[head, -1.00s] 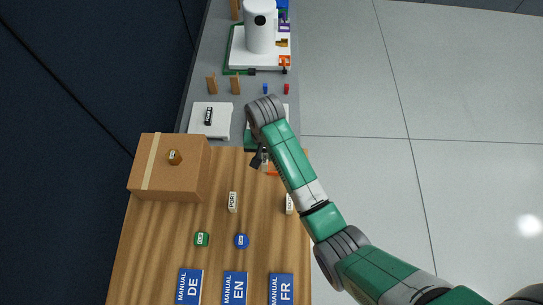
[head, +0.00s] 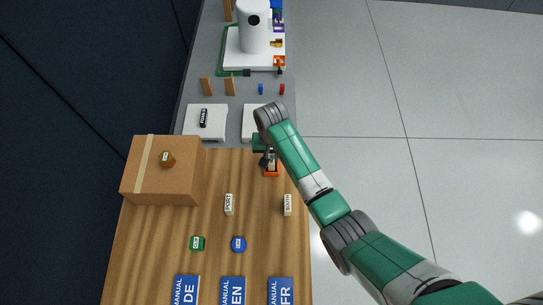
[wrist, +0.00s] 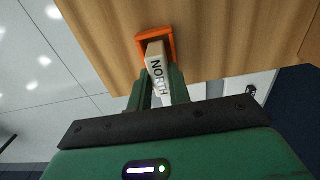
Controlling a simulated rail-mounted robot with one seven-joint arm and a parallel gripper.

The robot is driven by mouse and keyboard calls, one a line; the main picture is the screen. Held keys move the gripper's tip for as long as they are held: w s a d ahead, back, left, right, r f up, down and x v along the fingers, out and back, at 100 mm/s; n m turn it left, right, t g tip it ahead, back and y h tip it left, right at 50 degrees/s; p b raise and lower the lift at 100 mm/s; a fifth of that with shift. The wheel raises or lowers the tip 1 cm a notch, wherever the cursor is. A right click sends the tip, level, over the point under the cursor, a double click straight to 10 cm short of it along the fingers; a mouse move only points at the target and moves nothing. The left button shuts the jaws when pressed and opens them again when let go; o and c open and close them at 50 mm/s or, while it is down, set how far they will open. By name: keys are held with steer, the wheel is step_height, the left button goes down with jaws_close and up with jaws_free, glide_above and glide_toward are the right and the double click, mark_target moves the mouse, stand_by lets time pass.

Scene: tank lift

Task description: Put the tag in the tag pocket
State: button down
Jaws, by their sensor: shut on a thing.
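A pale tag marked NORTH (wrist: 157,72) is held between the two green fingers of my gripper (wrist: 158,88) in the wrist view. An orange tag pocket (wrist: 141,42) lies on the wooden table just beyond the fingers. The tag's far end overlaps the pocket's opening in the picture; I cannot tell how deep it sits or whether it is above it. In the head view my gripper (head: 267,158) is at the orange pocket (head: 271,174), near the table's back right, and the arm partly hides both.
Tags marked PORT (head: 229,204) and SOUTH (head: 288,205) lie on the wooden table. A cardboard box (head: 165,185) stands at the left. A green piece (head: 197,243), a blue disc (head: 239,244) and blue manuals (head: 233,290) lie in front. White plates (head: 205,122) are behind.

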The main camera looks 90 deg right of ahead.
mark_target(272, 156)
steer(key=shift+f, duration=0.6)
steer(key=shift+f, duration=0.1)
steer(key=c, duration=1.3)
jaws_free()
step_height(272, 156, up, 12)
steer(key=p, duration=0.1)
steer(key=shift+p, duration=0.3)
